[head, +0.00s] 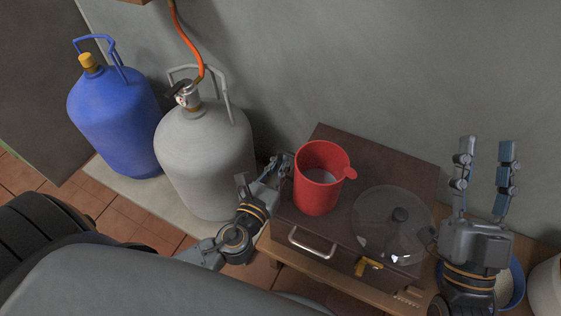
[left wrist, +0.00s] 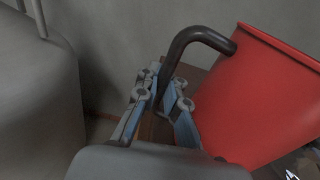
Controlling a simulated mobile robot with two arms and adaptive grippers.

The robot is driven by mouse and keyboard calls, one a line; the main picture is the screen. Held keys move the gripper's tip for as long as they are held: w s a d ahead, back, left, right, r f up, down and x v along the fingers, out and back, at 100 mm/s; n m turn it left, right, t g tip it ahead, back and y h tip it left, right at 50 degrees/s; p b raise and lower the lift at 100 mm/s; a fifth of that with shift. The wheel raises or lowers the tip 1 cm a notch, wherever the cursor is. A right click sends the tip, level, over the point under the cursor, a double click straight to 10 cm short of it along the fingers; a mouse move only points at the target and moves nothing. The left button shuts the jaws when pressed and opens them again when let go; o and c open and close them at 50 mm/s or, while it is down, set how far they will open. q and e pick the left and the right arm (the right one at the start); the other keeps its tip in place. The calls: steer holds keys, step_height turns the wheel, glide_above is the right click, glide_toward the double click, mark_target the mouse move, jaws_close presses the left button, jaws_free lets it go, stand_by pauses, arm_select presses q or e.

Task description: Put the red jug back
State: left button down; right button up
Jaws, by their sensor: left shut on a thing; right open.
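The red jug (head: 318,190) is upright on or just above the left part of a dark brown box-like unit (head: 335,240) in the head view; I cannot tell if it touches the top. My left gripper (head: 272,170) is at the jug's left side. In the left wrist view, the left gripper (left wrist: 163,100) is shut on the dark handle (left wrist: 204,36) of the red jug (left wrist: 255,95). The jug's base is cut off there. My right gripper (head: 482,175) is open and empty, fingers up, at the right.
A clear lid (head: 385,222) with a dark knob lies right of the jug. A blue bowl (head: 517,285) is partly behind my right arm. A grey gas cylinder (head: 205,150) and a blue one (head: 115,110) stand left. The wall is close behind.

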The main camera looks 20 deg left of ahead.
arm_select(q)
steer(key=c, duration=1.5)
jaws_free()
steer(key=shift+o, duration=0.3)
arm_select(e)
steer(key=shift+r, duration=0.1)
arm_select(q)
steer(key=shift+r, duration=0.2)
steer(key=s, duration=1.2)
steer(key=shift+r, duration=0.3)
arm_select(e)
steer(key=shift+w+f+g, duration=0.55)
steer(key=shift+f+g, duration=0.05)
steer(key=shift+f, duration=0.25)
arm_select(q)
steer(key=shift+d, duration=0.1)
